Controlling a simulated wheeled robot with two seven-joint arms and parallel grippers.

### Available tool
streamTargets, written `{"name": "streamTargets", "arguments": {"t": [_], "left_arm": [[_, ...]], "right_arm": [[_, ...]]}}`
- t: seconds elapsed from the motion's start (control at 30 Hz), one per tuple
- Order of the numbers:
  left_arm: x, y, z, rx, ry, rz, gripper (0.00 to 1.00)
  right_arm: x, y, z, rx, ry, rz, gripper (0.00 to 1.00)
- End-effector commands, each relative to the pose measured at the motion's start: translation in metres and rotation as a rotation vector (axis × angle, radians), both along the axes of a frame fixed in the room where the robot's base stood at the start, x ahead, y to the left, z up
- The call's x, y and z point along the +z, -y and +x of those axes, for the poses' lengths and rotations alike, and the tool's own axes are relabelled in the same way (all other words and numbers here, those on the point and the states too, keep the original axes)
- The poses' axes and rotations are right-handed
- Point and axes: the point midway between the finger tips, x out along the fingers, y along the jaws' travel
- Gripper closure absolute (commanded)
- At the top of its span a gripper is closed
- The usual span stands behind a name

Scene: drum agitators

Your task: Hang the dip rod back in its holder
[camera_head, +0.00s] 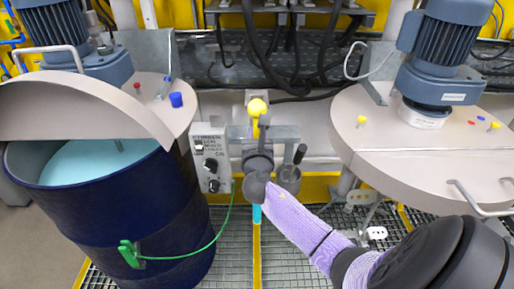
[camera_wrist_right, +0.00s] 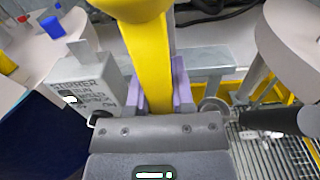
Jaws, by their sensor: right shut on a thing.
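The yellow dip rod (camera_head: 257,108), topped by a round yellow knob, stands about upright in the middle of the head view. My right gripper (camera_head: 260,143) is shut on it just below the knob. In the right wrist view the yellow shaft (camera_wrist_right: 150,55) runs between the purple fingers (camera_wrist_right: 163,95). A cyan length (camera_head: 257,213) shows below my wrist, seemingly the rod's lower part. A grey bracket (camera_head: 287,132), seemingly the holder, is right behind the gripper; it also shows in the wrist view (camera_wrist_right: 207,58). Whether the rod touches it is hidden. My left gripper is out of view.
A blue drum (camera_head: 130,225) with cyan liquid stands open at left, its half lid (camera_head: 85,108) raised. A green clamp (camera_head: 130,253) and cable hang on it. A grey control box (camera_head: 209,150) is left of the rod. A closed lid (camera_head: 420,150) with a motor is at right.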

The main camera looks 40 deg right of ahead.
Motion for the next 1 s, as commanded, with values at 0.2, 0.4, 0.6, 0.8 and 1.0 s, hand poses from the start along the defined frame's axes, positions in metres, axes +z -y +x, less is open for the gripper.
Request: {"name": "streamTargets", "arguments": {"t": [0.2, 0.4, 0.6, 0.8, 1.0], "left_arm": [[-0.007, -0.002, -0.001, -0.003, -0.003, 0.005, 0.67], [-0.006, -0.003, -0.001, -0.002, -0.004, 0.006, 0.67], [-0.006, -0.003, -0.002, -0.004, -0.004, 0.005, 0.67], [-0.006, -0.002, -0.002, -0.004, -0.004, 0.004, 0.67], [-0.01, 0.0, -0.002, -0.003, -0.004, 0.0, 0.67]], "right_arm": [[-0.001, 0.006, 0.007, 0.001, 0.001, -0.001, 1.0], [0.0, 0.006, 0.007, 0.001, 0.001, -0.001, 1.0], [0.001, 0.01, 0.012, 0.0, 0.002, -0.001, 1.0], [0.001, 0.012, 0.014, 0.001, 0.002, -0.001, 1.0], [-0.001, 0.016, 0.019, 0.0, 0.001, -0.002, 1.0]]}}
